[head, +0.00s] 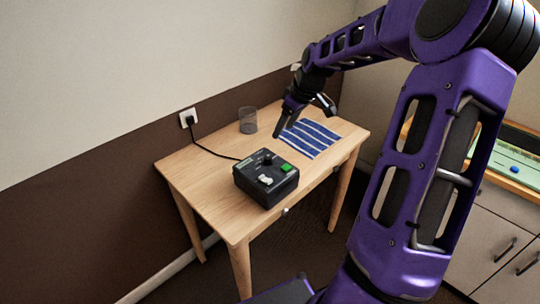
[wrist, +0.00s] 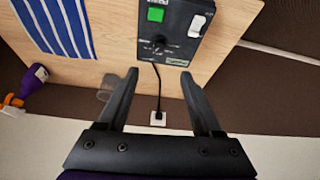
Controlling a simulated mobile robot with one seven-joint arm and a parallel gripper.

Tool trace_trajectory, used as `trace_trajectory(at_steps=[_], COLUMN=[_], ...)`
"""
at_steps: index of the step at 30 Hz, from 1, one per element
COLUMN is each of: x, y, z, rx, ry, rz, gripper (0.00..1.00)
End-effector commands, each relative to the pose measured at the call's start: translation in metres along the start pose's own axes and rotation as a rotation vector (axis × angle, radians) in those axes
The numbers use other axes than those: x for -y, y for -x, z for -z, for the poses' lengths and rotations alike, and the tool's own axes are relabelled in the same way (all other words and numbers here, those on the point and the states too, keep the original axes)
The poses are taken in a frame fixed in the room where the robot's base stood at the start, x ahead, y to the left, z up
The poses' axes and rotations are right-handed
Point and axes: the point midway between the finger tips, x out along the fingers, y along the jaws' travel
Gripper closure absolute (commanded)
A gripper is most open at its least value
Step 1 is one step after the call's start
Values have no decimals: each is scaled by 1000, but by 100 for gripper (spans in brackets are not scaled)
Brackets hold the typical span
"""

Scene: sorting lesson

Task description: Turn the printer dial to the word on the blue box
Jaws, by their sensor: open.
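A black device with a dial (head: 268,159) stands at the front of the wooden table in the head view. In the wrist view the black dial (wrist: 158,43) sits on its top panel, with small marks around it too small to read. My gripper (head: 303,124) is open and empty above the table, behind and right of the device. In the wrist view my gripper's fingers (wrist: 160,77) are apart, with the dial beyond their tips and not touched. I cannot make out a blue box with a word; a small blue thing (head: 514,169) lies in a tray at the right.
The device also has a green button (head: 286,168) and a white switch (head: 265,179). A striped blue cloth (head: 310,138) lies right of it on the table (head: 205,187). A grey see-through cup (head: 248,120) stands behind. A black cord runs to a wall socket (head: 188,118).

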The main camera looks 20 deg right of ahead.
Motion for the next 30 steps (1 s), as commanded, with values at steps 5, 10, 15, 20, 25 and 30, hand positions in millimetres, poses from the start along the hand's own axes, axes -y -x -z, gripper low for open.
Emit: trace_trajectory(at_steps=[5,10,15,20,25,30], x=[2,1,1,0,0,0], y=[-42,-79,-114,-137,-149,-151], z=[0,0,0,0,0,0], rx=[1,0,1,1,0,1], ry=[1,1,2,1,0,0], rz=[5,3,3,0,-2,-2], gripper=[33,33,33,33,33,33])
